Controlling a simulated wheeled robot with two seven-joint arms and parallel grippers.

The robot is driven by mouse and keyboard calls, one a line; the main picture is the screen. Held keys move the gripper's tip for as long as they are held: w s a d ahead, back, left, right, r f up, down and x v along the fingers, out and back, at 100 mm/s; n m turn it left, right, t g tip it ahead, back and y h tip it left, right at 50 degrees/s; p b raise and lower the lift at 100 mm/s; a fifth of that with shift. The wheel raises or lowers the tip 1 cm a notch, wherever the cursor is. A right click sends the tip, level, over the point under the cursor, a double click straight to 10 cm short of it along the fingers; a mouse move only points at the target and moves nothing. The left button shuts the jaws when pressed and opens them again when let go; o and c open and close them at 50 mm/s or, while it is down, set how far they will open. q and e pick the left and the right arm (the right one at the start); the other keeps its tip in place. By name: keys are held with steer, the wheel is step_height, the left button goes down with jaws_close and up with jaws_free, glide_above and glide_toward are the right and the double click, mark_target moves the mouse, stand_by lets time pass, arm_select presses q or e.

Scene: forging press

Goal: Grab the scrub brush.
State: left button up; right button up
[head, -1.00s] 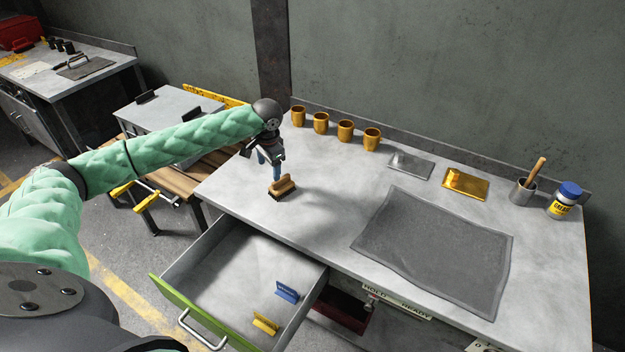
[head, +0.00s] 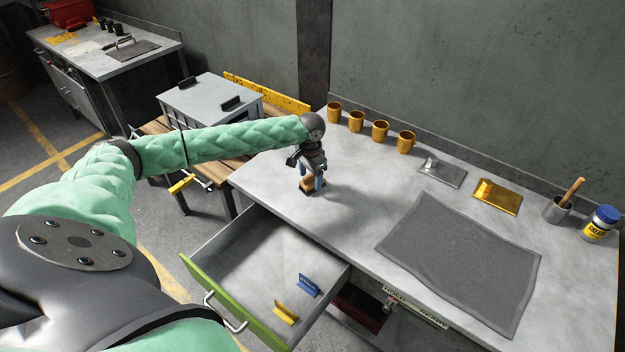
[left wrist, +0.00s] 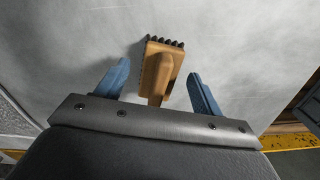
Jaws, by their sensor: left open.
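The scrub brush (head: 309,190) stands on the grey bench top near its left end, with a wooden body and dark bristles. In the left wrist view the brush (left wrist: 158,70) shows its tan block and raised handle, with dark bristle tips along the edges. My left gripper (head: 312,182) is above the brush and partly hides it in the head view. Its two blue fingers (left wrist: 160,88) are apart, one on each side of the brush handle, with a gap on both sides. My right gripper is not in view.
An open green-fronted drawer (head: 225,290) holds a blue piece (head: 309,285) and a yellow piece (head: 286,313). Several orange cups (head: 380,131) line the bench's back edge. A dark mat (head: 460,260) covers the middle right. A grease tub (head: 600,224) stands far right.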

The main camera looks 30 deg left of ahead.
arm_select(q)
steer(key=shift+f, duration=1)
steer(key=c, duration=1.1)
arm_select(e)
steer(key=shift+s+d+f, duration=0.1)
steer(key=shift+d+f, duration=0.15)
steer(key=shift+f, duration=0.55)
arm_select(q)
steer(key=shift+r, duration=0.15)
